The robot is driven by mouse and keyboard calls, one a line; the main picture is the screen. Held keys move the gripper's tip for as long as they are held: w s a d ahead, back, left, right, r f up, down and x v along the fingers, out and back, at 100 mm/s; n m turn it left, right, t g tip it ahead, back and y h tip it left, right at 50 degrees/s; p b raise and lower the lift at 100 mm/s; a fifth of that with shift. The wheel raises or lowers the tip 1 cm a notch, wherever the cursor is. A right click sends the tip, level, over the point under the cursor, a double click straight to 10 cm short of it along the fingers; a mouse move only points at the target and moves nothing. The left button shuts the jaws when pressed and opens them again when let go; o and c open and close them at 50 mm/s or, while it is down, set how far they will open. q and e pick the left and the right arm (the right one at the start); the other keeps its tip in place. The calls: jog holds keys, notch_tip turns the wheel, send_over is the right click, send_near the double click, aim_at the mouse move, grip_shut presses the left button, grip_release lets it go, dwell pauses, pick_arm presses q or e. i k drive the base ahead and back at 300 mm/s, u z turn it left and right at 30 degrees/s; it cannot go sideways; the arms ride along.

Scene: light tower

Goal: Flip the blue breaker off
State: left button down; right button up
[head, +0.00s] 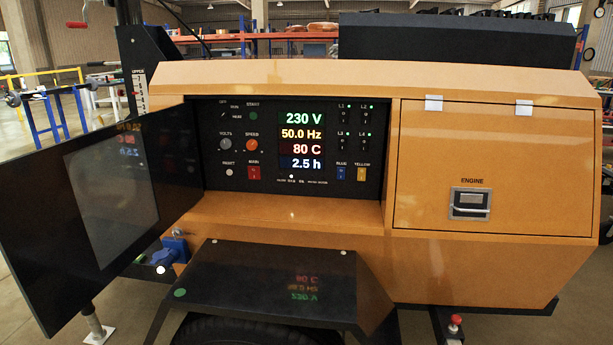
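The blue breaker (341,173) sits low on the right side of the black control panel (236,185), under the label BLUE. It is small, and I cannot tell its switch position. The yellow breaker (361,173) is just to its right. The red main breaker (253,172) is further left. The display (302,142) between them is lit and reads 230 V, 50.0 Hz, 80 C and 2.5 h. Neither of my grippers shows in the head view.
The panel is recessed in the orange housing (480,75). Its dark door (100,205) stands open to the left. A black fender (270,285) juts out below the panel. The engine hatch (490,140) on the right is closed. The space before the panel is clear.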

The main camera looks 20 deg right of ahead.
aim_at(340, 171)
jog(key=i, duration=0.8)
jog(key=z, duration=0.95)
